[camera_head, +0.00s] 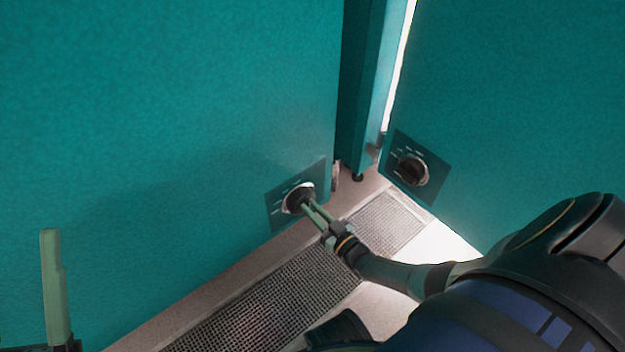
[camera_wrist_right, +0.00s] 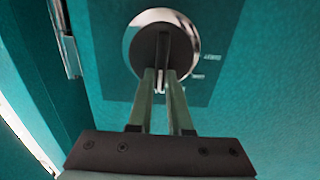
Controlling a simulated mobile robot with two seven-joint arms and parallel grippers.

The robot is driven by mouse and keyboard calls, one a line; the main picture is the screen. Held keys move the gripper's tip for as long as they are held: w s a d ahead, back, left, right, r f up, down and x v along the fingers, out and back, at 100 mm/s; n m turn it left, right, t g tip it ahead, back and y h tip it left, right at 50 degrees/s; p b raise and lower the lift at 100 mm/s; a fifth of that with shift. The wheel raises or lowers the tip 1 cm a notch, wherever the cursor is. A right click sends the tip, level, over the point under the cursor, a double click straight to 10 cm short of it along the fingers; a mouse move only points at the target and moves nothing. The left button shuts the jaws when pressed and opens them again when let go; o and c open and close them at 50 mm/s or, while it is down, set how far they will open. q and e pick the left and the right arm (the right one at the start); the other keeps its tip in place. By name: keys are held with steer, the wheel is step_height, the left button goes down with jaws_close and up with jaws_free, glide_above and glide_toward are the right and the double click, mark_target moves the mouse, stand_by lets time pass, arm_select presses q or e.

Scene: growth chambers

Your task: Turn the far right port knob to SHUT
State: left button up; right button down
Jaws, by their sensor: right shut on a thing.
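A port knob (camera_head: 297,199) with a dark face and bright metal ring sits on a dark plate (camera_head: 273,208) low on the left teal wall. My right gripper (camera_head: 306,205) is shut on this knob's raised grip. In the right wrist view the knob (camera_wrist_right: 149,47) shows its bar between my fingertips (camera_wrist_right: 163,75). Small white lettering lies right of it, too blurred to read. A second knob (camera_head: 413,170) sits on a plate on the right teal wall, untouched. My left gripper (camera_head: 56,290) shows only in part at the lower left, away from both knobs.
A teal post (camera_head: 362,90) with a bright vertical gap stands between the two walls. A metal floor grate (camera_head: 270,300) runs along the left wall. A hinge-like metal fitting (camera_wrist_right: 70,55) shows left of the knob in the right wrist view.

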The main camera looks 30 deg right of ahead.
steer(key=shift+n, duration=0.4)
steer(key=shift+s+a+f+n, duration=0.1)
steer(key=shift+a+f+n, duration=0.2)
steer(key=shift+n, duration=2.55)
steer(key=shift+w+a+f+n, duration=0.1)
steer(key=shift+a+f+n, duration=0.2)
steer(key=shift+n, duration=2.6)
steer(key=shift+s+a+f+n, duration=0.1)
steer(key=shift+a+f+n, duration=0.2)
steer(key=shift+n, duration=2.55)
steer(key=c, duration=0.8)
jaws_free()
steer(key=shift+c, duration=0.2)
